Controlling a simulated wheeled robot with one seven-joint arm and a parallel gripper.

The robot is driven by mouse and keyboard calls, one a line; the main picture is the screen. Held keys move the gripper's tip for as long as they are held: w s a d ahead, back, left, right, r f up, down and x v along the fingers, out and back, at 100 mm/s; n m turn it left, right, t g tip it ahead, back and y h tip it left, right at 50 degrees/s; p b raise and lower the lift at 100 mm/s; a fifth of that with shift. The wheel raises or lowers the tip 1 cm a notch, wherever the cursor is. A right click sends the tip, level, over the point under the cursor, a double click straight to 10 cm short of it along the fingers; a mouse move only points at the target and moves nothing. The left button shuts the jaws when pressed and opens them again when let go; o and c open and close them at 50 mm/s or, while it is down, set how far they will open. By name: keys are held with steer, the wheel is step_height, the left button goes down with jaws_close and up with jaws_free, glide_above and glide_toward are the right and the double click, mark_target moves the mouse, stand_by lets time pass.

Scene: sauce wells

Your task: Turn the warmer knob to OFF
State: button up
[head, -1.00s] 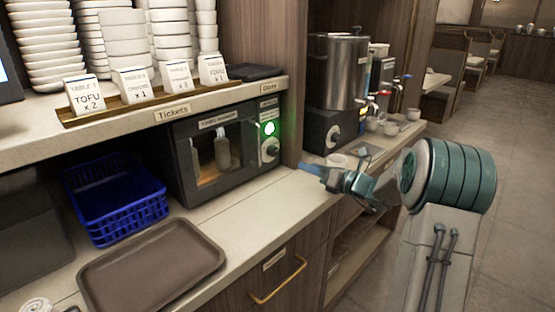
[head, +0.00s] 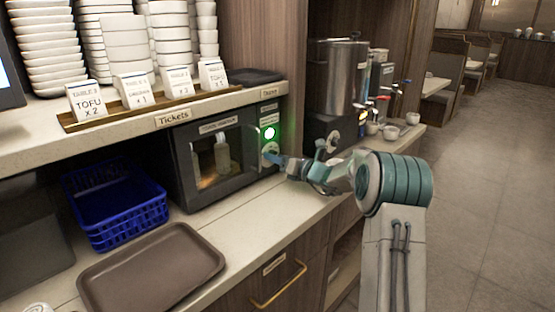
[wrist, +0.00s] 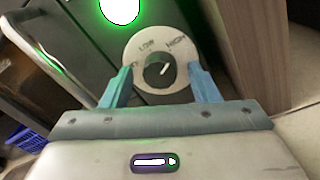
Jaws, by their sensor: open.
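The warmer (head: 215,160) is a dark box with a glass door under the counter shelf. Its knob (wrist: 158,70) is dark, on a pale round dial (wrist: 137,50) marked LOW and HIGH. The knob's white pointer aims up and right, toward the HIGH side. A green lamp (head: 270,133) glows above the dial; it also shows in the wrist view (wrist: 120,8). My gripper (head: 274,157) is at the dial, largely hiding it in the head view. In the wrist view its blue fingers (wrist: 160,76) are open, one on each side of the knob, apart from it.
The door handle (wrist: 85,62) stands out left of the dial. A wooden panel (wrist: 240,55) rises close on the right. A blue basket (head: 115,205) and brown tray (head: 150,268) are on the counter. An urn (head: 338,78) stands right of the panel.

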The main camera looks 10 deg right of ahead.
steer(key=c, duration=1)
steer(key=shift+o, duration=0.2)
